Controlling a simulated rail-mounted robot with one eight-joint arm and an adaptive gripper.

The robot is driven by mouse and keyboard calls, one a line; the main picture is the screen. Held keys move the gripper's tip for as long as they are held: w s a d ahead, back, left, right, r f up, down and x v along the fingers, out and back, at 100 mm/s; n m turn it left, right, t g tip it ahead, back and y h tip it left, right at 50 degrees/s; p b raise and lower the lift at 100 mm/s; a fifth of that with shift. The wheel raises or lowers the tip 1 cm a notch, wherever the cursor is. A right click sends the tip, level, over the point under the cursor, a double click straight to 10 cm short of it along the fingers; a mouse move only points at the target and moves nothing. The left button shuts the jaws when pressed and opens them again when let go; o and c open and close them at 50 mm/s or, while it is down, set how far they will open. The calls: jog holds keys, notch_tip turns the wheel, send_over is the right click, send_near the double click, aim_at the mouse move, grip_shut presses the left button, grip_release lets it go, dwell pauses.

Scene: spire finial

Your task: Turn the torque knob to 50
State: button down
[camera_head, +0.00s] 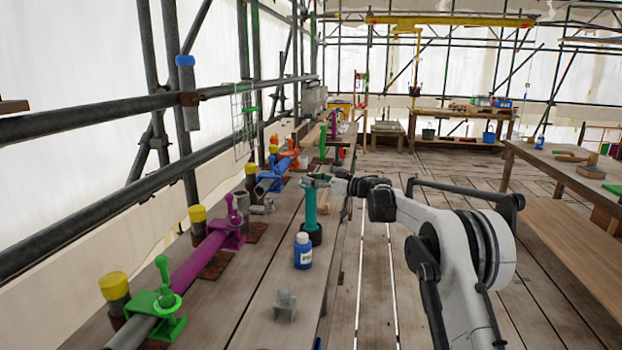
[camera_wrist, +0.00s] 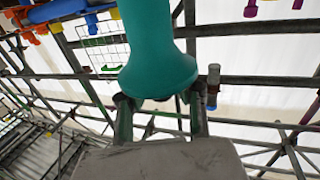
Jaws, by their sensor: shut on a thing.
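A teal upright tool (camera_head: 310,207) stands with its lower end in a black round base (camera_head: 314,235) on the wooden bench. My gripper (camera_head: 317,180) is at its top end, reaching in from the right, with its fingers closed around it. In the wrist view the teal tool (camera_wrist: 158,50) fills the upper middle and flares wide toward my gripper (camera_wrist: 160,112), with one finger on each side. No number, scale or pointer is readable in either view, and I cannot tell which part is the torque knob.
A blue bottle with a white cap (camera_head: 303,251) stands just in front of the tool. A small grey fitting (camera_head: 285,304) lies nearer on the bench. A purple tube (camera_head: 199,258) and a green clamp (camera_head: 160,309) line the left side. Scaffold rails (camera_head: 90,115) run along the left.

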jog(key=shift+n+g+y+p, duration=0.7)
jog(key=shift+n+g+p, duration=0.85)
jog(key=shift+g, duration=1.05)
jog(key=c, duration=1.4)
grip_release()
jog(key=d, duration=0.8)
jog(key=s+d, duration=0.1)
jog(key=d, duration=0.3)
jog(key=shift+s, duration=0.1)
jog(key=shift+a, duration=0.1)
